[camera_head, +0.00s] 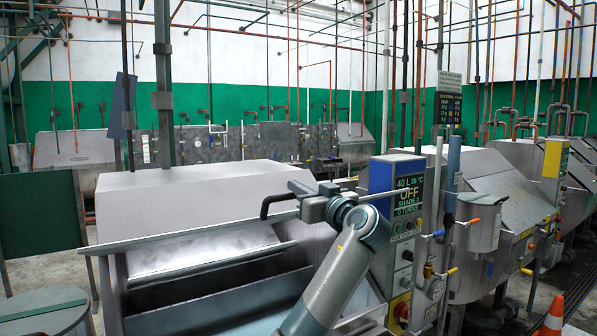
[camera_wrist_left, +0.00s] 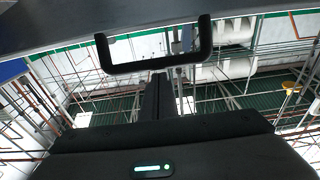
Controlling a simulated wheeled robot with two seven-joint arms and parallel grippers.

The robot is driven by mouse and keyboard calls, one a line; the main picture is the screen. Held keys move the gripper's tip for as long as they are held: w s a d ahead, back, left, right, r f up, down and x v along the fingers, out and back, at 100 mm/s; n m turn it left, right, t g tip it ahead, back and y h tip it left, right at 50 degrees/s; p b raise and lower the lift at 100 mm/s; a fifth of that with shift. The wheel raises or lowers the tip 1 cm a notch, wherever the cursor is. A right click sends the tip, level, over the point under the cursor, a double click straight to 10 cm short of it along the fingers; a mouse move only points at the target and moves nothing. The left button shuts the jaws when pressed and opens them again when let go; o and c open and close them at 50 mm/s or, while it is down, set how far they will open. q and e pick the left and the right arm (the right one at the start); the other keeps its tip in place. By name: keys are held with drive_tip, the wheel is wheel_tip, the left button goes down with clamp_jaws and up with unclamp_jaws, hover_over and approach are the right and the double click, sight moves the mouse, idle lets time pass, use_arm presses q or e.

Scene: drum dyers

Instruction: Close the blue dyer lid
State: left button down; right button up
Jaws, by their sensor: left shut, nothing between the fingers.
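The dyer with the blue control panel (camera_head: 393,192) stands in the middle of the head view, its front opening (camera_head: 215,305) uncovered. A long thin metal edge (camera_head: 180,234), which looks like the lid seen nearly edge-on, crosses above the opening. A black handle (camera_head: 266,207) sits on this edge, and it also shows as a bracket in the left wrist view (camera_wrist_left: 155,67). My left gripper (camera_head: 297,190) is at the handle's right end. Its fingers (camera_wrist_left: 157,88) are shut and empty, just short of the bracket in the wrist view; contact cannot be told. My right gripper is not in view.
A grey cylindrical pot (camera_head: 478,222) and pipes with coloured valves stand right of the panel. Another dyer (camera_head: 500,190) is further right. An orange cone (camera_head: 554,316) stands at the lower right. A dark green board (camera_head: 40,215) is at the left.

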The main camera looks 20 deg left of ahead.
use_arm(q)
drive_tip(key=shift+f, duration=0.3)
